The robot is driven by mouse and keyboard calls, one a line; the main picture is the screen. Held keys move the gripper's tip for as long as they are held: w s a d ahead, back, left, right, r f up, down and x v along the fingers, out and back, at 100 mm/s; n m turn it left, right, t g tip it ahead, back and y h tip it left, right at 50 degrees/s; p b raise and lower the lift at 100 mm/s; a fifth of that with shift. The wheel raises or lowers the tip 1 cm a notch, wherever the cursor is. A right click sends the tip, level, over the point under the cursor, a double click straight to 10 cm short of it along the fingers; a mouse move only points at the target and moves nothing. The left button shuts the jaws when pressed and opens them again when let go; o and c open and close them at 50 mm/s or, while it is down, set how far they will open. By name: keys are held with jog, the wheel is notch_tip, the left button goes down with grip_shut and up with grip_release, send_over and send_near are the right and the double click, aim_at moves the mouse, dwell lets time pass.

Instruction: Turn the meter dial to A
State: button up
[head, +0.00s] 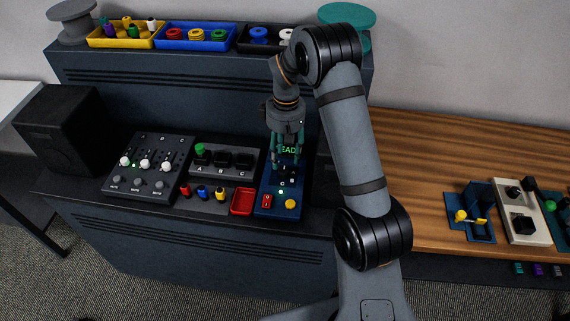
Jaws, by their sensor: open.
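The blue meter panel (263,208) stands on the desk, right of the small red tray. Its screen (289,149) shows green letters, partly covered by my gripper. The dial, a small dark knob (284,173), is largely hidden between and behind the fingers; letters B and C show near it. I cannot read which letter it points at. My gripper (287,165) points down over the dial, with its fingers apart on either side of it. I cannot tell whether they touch it. A green light, a red switch (267,201) and a yellow button (290,204) sit below.
A slider panel (148,168) and a switch box with A, B, C (222,161) stand to the left. Small coloured plugs and a red tray (242,201) lie in front. Bins line the shelf above. More devices (520,212) sit on the right wooden table.

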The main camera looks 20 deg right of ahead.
aim_at(283, 169)
notch_tip(283, 169, down, 6)
jog(key=shift+s+a+r+p, duration=0.1)
jog(key=shift+p, duration=0.4)
jog(key=shift+c, duration=1.4)
jog(key=c, duration=0.7)
jog(key=shift+c, duration=0.9)
